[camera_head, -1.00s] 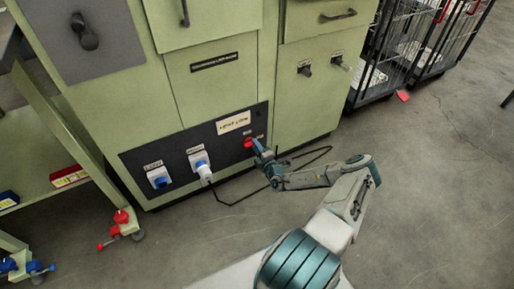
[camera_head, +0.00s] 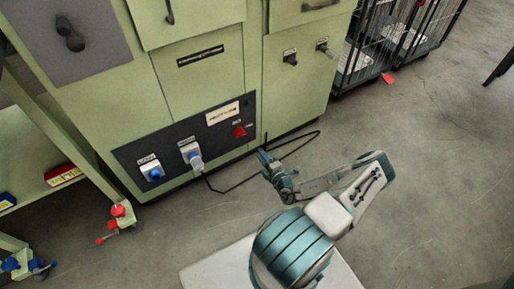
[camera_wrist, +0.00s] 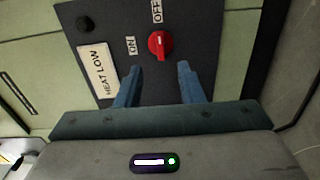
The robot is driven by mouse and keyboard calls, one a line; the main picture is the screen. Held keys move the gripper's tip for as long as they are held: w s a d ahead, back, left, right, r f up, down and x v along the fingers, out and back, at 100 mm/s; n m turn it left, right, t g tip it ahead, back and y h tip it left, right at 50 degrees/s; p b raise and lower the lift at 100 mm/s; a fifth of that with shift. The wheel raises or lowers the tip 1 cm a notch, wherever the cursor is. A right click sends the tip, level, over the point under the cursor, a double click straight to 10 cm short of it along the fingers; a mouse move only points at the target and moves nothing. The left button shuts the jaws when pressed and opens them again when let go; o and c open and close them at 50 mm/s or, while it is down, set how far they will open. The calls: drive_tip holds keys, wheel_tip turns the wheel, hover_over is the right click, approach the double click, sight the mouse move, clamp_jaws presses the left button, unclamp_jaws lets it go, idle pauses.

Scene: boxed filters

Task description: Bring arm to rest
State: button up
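My gripper (camera_head: 264,158) is in front of the dark panel at the foot of the green cabinet, to the right of and below the red knob (camera_head: 239,132) in the head view. In the wrist view my gripper (camera_wrist: 160,78) has its two blue fingers apart with nothing between them. The red knob (camera_wrist: 160,45) lies just beyond the fingertips and is not held. Labels "ON", "OFF" and "HEAT LOW" surround it. My arm is folded over the floor in front of the cabinet.
The dark panel (camera_head: 160,137) also carries two blue-and-white sockets, one with a plug (camera_head: 193,156). A black cable (camera_head: 235,188) loops over the floor near my arm. A green workbench (camera_head: 60,150) stands at left, wire cages (camera_head: 380,50) at back right. Floor at right is clear.

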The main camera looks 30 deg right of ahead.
drive_tip(key=shift+s, duration=0.4)
drive_tip(key=s+a+r+n+g+y+p, duration=0.1)
drive_tip(key=a+r+n+g+y+p, duration=0.4)
drive_tip(key=r+n, duration=0.7)
drive_tip(key=s+a+r+n+g+y+p, duration=0.15)
drive_tip(key=a+r+n+g+p, duration=0.35)
drive_tip(key=r+n, duration=0.65)
drive_tip(key=a+r+n+g+y+p, duration=0.4)
drive_tip(key=a+r+n+g+y, duration=0.25)
drive_tip(key=r, duration=0.95)
drive_tip(key=s+a+r+n+h+p, duration=0.1)
drive_tip(key=s+r+n+h+p, duration=0.3)
drive_tip(key=r+n, duration=0.4)
drive_tip(key=s+a+r+n+t+h+p, duration=0.1)
drive_tip(key=s+r+n+h+p, duration=0.4)
drive_tip(key=r, duration=1)
drive_tip(key=s+a+r+n+h+p, duration=0.2)
drive_tip(key=s+r+n+h+p, duration=0.2)
drive_tip(key=s+r+n, duration=0.4)
wheel_tip(320, 180, up, 4)
drive_tip(key=n+p, duration=0.1)
drive_tip(key=n, duration=0.1)
drive_tip(key=shift+n+h, duration=0.3)
